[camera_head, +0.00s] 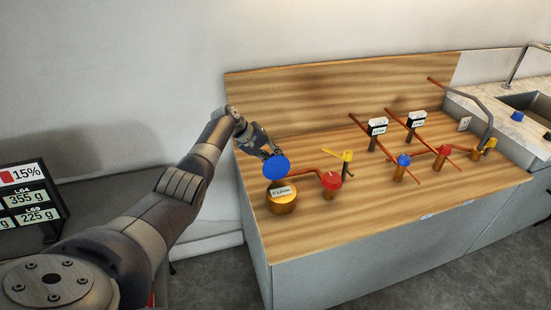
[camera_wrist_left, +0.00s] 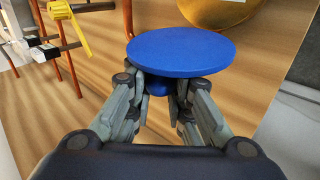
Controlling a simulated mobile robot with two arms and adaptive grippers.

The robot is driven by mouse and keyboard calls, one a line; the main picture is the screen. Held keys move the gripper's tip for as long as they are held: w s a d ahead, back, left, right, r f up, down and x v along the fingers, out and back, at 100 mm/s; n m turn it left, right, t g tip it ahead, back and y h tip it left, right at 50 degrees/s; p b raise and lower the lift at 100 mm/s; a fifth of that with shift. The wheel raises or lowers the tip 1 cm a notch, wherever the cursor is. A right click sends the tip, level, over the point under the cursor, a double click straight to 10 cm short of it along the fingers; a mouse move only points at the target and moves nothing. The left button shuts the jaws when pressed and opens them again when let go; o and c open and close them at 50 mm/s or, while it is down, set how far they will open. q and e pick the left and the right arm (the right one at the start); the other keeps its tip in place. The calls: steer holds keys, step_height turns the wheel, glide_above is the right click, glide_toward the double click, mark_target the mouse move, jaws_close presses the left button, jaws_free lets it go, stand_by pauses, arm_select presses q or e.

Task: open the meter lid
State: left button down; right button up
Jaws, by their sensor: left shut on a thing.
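The brass-coloured meter (camera_head: 282,206) stands at the left front of the wooden counter, with its pale display face (camera_head: 282,192) uncovered. Its round blue lid (camera_head: 276,167) is raised above and behind that face. I cannot tell whether the lid still touches the meter. My left gripper (camera_head: 267,154) is behind the lid. In the left wrist view, the lid (camera_wrist_left: 182,50) stands before the gripper (camera_wrist_left: 160,88), whose fingers are shut on a small blue knob (camera_wrist_left: 159,86) on it. Part of the brass meter (camera_wrist_left: 215,8) shows beyond the lid. My right gripper is not visible.
A red-topped fitting (camera_head: 331,182) and a yellow-handled valve (camera_head: 346,158) stand close right of the meter. Copper pipes with a blue valve (camera_head: 403,160) and black-and-white gauges (camera_head: 377,126) stand further right. The counter's front strip is clear.

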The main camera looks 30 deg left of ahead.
arm_select(q)
steer(key=shift+w+a+r, duration=0.2)
steer(key=shift+a+r, duration=0.2)
steer(key=shift+a, duration=0.15)
steer(key=c, duration=1.7)
jaws_free()
steer(key=shift+o, duration=1.4)
steer(key=shift+s+a, duration=0.15)
steer(key=shift+s+f, duration=0.1)
steer(key=shift+f, duration=0.1)
steer(key=shift+d+r, duration=0.1)
steer(key=shift+d, duration=0.1)
steer(key=v, duration=1.2)
steer(key=shift+s+a, duration=0.15)
steer(key=shift+s, duration=0.05)
